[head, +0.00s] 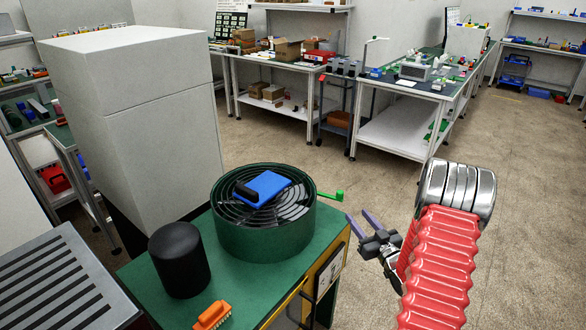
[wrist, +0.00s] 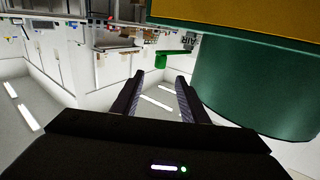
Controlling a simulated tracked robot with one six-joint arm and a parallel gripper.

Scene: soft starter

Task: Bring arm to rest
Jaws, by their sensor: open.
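My arm (head: 445,255), with its red ribbed sleeve and silver joint, rises at the right of the head view. My gripper (head: 360,225) is at the arm's far end, to the right of the green-topped cart and off its edge. Its two fingers are spread, with nothing between them. In the wrist view my gripper (wrist: 155,95) is also open and empty, and the surroundings appear upside down.
A green round fan housing (head: 262,235) with a blue block (head: 262,187) on top stands on the cart (head: 190,318), beside a black cylinder (head: 179,260) and an orange brush (head: 212,316). A green crank handle (head: 338,195) juts toward my gripper. Floor (head: 330,185) beyond is clear.

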